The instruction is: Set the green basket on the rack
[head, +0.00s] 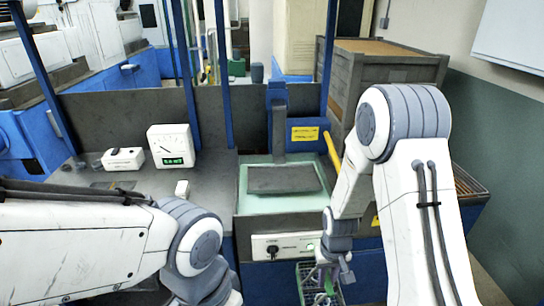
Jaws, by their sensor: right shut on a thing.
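The green basket (305,271) is at the bottom edge, in front of the blue cabinet. Its wire rim and a green part show, and its lower part is cut off by the frame. My right gripper (326,285) points down at the basket and is shut on it. Its fingertips are small and hard to make out. A wire-sided frame, perhaps the rack (469,187), shows at the right, partly hidden behind my right arm. My left arm comes in from the left and bends down at the bottom; its gripper is out of view.
A pale green tray (250,202) with a grey plate sits on the machine above the basket. A control panel (283,246) with a knob is just below it. A white gauge box (171,146) and a small white box (123,158) stand on the left bench. A yellow bar (331,150) is near my right arm.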

